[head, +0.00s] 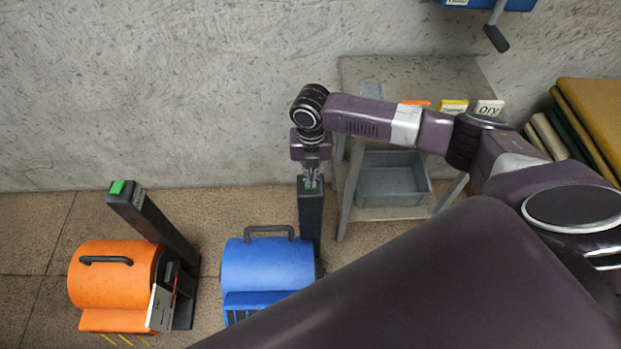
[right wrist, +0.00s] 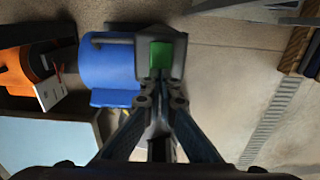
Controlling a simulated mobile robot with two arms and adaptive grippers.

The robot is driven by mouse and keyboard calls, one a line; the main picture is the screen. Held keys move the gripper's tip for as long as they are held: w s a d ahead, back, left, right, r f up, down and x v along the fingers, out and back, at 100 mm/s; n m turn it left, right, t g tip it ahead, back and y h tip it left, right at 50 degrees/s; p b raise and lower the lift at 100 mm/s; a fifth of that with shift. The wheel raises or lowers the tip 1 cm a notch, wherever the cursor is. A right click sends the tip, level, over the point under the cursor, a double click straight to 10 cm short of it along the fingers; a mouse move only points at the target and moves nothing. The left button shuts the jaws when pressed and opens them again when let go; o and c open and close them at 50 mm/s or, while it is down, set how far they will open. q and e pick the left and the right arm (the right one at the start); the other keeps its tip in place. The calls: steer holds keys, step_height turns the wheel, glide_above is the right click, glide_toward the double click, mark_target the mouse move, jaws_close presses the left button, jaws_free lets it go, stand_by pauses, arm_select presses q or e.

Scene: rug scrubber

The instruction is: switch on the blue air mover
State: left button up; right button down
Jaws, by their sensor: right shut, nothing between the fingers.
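The blue air mover (head: 268,264) stands on the floor at the lower middle of the head view, with a dark handle on top and a dark post (head: 311,212) at its right. In the right wrist view the blue air mover (right wrist: 108,68) is at the left, and a green switch (right wrist: 161,55) shows on top of the post. My right gripper (head: 311,184) is shut and empty, with its fingertips at the top of that post. In the right wrist view its fingertips (right wrist: 160,84) overlap the switch's lower edge. I cannot tell whether they touch it. My left gripper is not in view.
An orange air mover (head: 112,275) with its own green-topped post (head: 150,222) and a white tag stands to the left. A grey metal stand (head: 352,195) with a grey bin (head: 393,184) and labelled cards is close at the right.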

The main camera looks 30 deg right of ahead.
steer(key=shift+f, duration=0.6)
steer(key=shift+r, duration=0.15)
step_height(320, 180, up, 7)
steer(key=p, duration=0.7)
stand_by(0.5)
